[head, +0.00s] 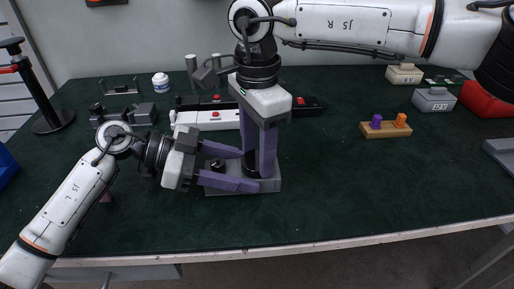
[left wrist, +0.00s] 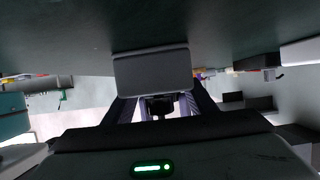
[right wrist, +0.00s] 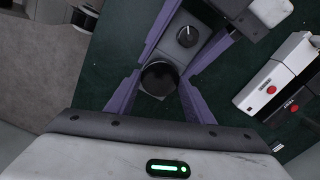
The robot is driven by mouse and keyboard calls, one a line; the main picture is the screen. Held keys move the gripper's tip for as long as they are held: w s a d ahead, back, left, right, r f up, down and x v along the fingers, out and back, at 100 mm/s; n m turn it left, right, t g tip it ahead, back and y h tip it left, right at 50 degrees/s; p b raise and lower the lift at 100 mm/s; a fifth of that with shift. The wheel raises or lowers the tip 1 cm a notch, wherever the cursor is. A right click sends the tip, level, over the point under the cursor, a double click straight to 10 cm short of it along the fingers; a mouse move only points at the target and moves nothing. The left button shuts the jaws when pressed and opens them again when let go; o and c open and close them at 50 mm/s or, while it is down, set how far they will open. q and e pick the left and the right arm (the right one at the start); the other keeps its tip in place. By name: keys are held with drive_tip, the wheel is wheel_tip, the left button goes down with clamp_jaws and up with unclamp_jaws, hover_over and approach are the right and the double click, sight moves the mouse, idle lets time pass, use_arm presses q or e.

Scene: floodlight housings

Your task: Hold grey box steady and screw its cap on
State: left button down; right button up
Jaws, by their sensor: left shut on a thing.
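The grey box (head: 240,188) sits on the green table in front of me; it also shows in the left wrist view (left wrist: 152,72). My left gripper (head: 245,170) is shut on the box, with its purple fingers along two sides. My right gripper (head: 259,165) points straight down over the right part of the box. In the right wrist view, the round black cap (right wrist: 158,78) lies between the right fingertips. They flank it closely, but whether they press on it is not clear. A dark knob (right wrist: 187,36) is on the box beside the cap. The thread under the cap is hidden.
Behind the box lie a white unit with a red button (head: 212,122) and a black one. An orange block with pegs (head: 386,129) and grey boxes (head: 433,101) stand to the right. A white jar (head: 161,82) stands at the back left. The table front is clear.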

drive_tip(key=c, duration=0.4)
drive_tip(key=m, duration=1.4)
drive_tip(key=shift+m, duration=0.3)
drive_tip(key=o, duration=1.1)
drive_tip(key=shift+o, duration=0.2)
drive_tip(key=shift+r, duration=2.25)
